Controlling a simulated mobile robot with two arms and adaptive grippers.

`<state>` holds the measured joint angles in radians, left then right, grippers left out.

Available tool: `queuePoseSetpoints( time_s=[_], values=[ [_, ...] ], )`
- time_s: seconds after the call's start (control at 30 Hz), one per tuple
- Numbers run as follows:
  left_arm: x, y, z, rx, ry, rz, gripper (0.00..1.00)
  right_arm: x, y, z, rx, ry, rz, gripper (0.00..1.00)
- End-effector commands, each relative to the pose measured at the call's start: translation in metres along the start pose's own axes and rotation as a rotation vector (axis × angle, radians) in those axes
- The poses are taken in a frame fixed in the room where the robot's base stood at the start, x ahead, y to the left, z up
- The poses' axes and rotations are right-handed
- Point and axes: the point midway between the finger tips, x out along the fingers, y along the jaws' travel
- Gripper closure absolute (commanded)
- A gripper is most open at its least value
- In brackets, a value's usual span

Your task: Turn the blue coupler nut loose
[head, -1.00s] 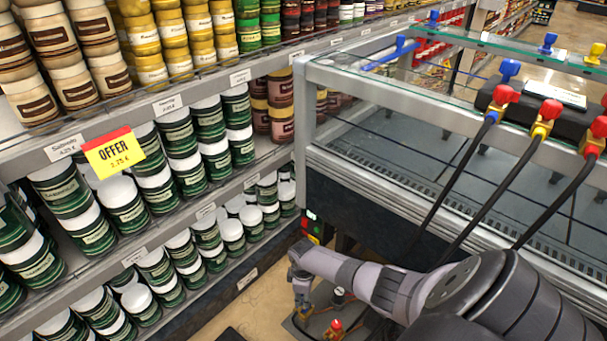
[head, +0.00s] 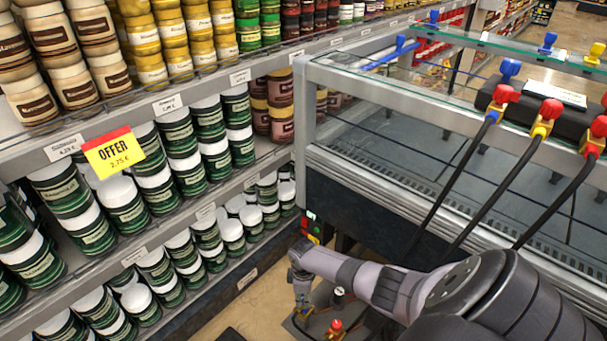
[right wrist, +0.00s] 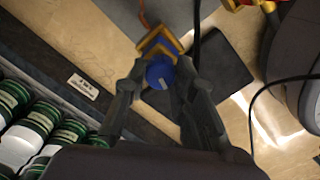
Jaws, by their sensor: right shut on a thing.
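The blue coupler nut (right wrist: 160,72) shows in the right wrist view as a round blue knob with a lighter mark on its face. A yellow brass-like fitting (right wrist: 159,42) is right behind it. My right gripper (right wrist: 162,78) has its two dark fingers on either side of the nut and is shut on it. In the head view my right gripper (head: 302,310) points down at the low pump base, and I cannot make out the blue nut there. My left gripper is in neither current view.
A small valve with a red knob (head: 336,326) stands beside the gripper. Shelves of jars (head: 190,250) rise on the left. A glass-sided cooler (head: 400,185) stands behind the arm, with black hoses (head: 465,180) hanging from a manifold (head: 525,110). A dark pad (right wrist: 222,75) lies on the floor.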

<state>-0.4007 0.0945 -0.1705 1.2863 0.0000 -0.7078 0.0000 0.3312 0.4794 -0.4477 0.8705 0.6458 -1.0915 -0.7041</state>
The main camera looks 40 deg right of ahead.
Motion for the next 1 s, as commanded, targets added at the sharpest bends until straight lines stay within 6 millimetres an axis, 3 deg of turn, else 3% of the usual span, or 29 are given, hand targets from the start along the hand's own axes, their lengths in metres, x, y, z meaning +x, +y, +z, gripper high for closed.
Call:
queuePoseSetpoints(
  time_s=[0.67, 0.7, 1.0],
  values=[
    [-0.0002, 0.0002, -0.0003, 0.001, 0.001, 0.0, 0.56, 0.0002, -0.0001, 0.0003, 0.001, -0.001, 0.0, 1.0],
    [-0.0002, 0.0002, -0.0003, 0.001, 0.001, 0.0, 0.56, 0.0002, -0.0001, 0.0003, 0.001, -0.001, 0.0, 0.75],
    [-0.0003, 0.0004, -0.0005, 0.001, 0.001, 0.0, 0.56, 0.0001, -0.0001, 0.0002, 0.001, -0.001, 0.0, 0.55]
  ],
)
